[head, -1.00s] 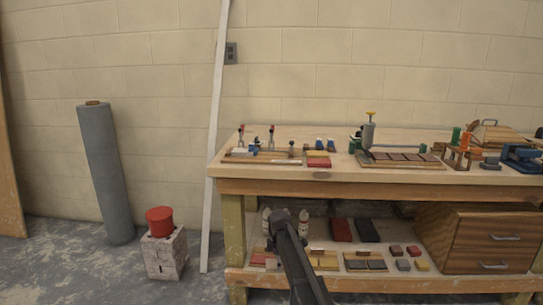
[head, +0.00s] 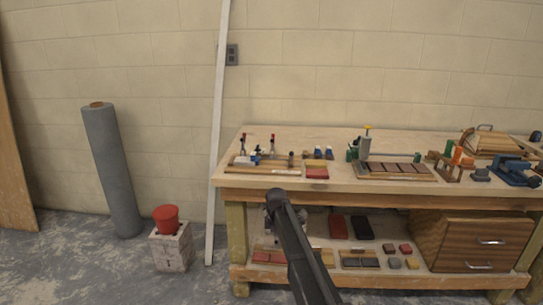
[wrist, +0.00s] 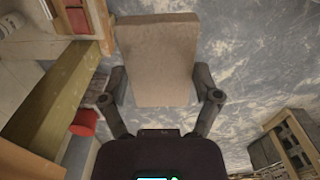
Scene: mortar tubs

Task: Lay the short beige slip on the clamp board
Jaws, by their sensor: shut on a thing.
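My gripper (wrist: 161,82) is shut on a beige slip (wrist: 158,55) in the wrist view, one finger along each side edge. The slip is a flat, roughly rectangular piece and sticks out ahead of the fingers, above the grey floor. In the head view my arm shows in front of the bench, but the gripper and slip cannot be made out. The clamp board (head: 236,164) lies at the left end of the bench top, with two upright red-tipped clamps along its back. A pale strip and small blue-white parts are on it.
The wooden bench (head: 330,193) also bears red and yellow blocks (head: 316,172), a board of brown slips (head: 395,177) and a blue vice (head: 515,172). Its lower shelf holds several coloured pieces and a wooden drawer box (head: 470,240). A red bucket (head: 166,217) stands left.

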